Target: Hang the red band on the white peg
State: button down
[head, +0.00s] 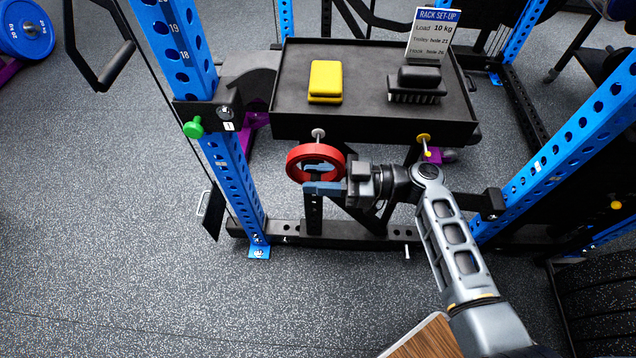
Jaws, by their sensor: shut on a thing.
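The red band (296,173) is a thick ring held in front of the black tray's front side, toward its left end. My gripper (318,186) comes from the right and is shut on the band's lower edge. The white peg (318,133) sticks out from the tray's front, with its round end just above the top of the band. I cannot tell whether the peg touches the band or passes into it.
The black tray (360,128) holds a yellow block (325,80), a black brush (417,85) and a rack set-up sign (430,35). Blue uprights (233,170) stand left and right. A green knob (194,128) juts out at left. A wooden surface (425,340) lies at the bottom. Left floor is open.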

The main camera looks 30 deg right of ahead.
jog(key=shift+w+d+f+b, duration=0.3)
jog(key=shift+w+d+b, duration=0.3)
jog(key=shift+w+b, duration=0.2)
jog(key=shift+w+d+f+b, duration=0.25)
jog(key=shift+w+d+b, duration=0.4)
jog(key=shift+w, duration=0.2)
jog(key=c, duration=0.8)
grip_release()
jog(key=shift+o, duration=0.2)
jog(key=b+v, duration=0.1)
jog(key=v, duration=0.6)
jog(key=shift+s+d+b, duration=0.2)
jog(key=shift+d+b, duration=0.1)
jog(key=shift+b, duration=0.05)
